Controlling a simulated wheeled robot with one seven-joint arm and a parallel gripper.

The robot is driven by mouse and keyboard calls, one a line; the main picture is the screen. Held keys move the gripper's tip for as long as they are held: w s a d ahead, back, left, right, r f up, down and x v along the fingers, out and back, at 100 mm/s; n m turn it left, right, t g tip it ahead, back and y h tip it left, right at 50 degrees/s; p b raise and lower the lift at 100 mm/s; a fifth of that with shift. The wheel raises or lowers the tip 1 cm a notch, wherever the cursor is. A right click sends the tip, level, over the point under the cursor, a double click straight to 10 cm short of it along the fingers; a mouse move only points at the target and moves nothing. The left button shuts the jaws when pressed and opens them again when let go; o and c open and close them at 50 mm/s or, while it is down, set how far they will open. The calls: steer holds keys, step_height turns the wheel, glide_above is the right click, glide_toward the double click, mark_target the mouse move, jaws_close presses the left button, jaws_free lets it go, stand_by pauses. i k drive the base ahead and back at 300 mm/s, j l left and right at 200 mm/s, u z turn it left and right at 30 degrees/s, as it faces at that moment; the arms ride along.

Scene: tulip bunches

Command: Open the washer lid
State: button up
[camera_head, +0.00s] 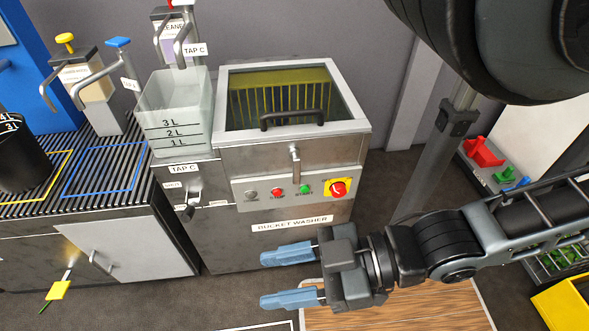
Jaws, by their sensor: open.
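The bucket washer (285,210) is a grey metal box in the middle of the view. Its lid (345,104) has a pale frame and a dark glass pane, and it lies flat, closed on top. A black bar handle (292,118) sits near the lid's front edge. A metal latch-like lever (295,163) is on the front below the lid. A yellow slatted rack shows through the glass. My gripper (288,276) is in front of and below the washer in the picture, with two blue fingers spread apart, pointing left, and empty. It appears apart from the washer.
A clear measuring container (177,110) stands left of the lid under tap C. The washer's front panel has a red stop button (338,188) and smaller buttons. A ribbed counter (85,180) is at left. A wooden surface (400,308) lies below my gripper. Red trays (483,152) are at right.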

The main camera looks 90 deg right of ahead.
mark_target(359, 123)
steer(key=z, duration=1.85)
steer(key=k+u, duration=0.2)
steer(key=k, duration=0.15)
